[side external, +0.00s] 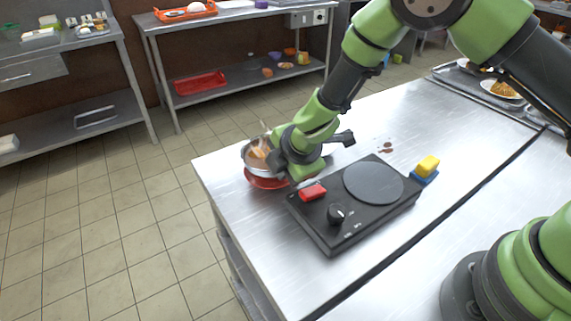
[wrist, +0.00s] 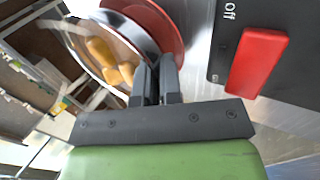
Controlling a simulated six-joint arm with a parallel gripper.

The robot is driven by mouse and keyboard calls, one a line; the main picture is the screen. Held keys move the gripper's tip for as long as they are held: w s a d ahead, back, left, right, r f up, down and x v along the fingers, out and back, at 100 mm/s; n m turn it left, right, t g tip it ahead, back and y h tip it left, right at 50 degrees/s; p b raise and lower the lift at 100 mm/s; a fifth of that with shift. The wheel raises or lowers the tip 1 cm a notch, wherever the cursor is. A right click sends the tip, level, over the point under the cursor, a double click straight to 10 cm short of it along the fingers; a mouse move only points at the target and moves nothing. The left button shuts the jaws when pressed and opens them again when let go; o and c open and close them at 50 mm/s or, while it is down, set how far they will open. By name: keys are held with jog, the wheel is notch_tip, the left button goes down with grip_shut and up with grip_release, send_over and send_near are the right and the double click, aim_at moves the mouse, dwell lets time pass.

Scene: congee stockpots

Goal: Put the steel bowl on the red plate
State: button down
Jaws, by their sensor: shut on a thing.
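The steel bowl (side external: 247,158) is at the left corner of the steel table, over the red plate (side external: 267,183). It holds orange-brown pieces of food. My gripper (wrist: 155,82) is shut on the bowl's rim in the wrist view, where the bowl (wrist: 88,27) looks tilted and the red plate (wrist: 170,28) shows beside and beneath it. In the side view my gripper hides the right part of the bowl and plate. I cannot tell whether the bowl touches the plate.
A black hot plate (side external: 333,229) with a round burner, a knob and a red switch (wrist: 257,62) stands just right of the plate. A yellow and blue sponge (side external: 427,167) lies at its far corner. The table edge is close on the left.

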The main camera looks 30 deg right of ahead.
jog(key=shift+f, duration=0.25)
dwell(0.3)
jog(key=c, duration=1.2)
grip_release()
jog(key=shift+c, duration=1.4)
jog(key=shift+r, duration=0.1)
jog(key=shift+v, duration=2.4)
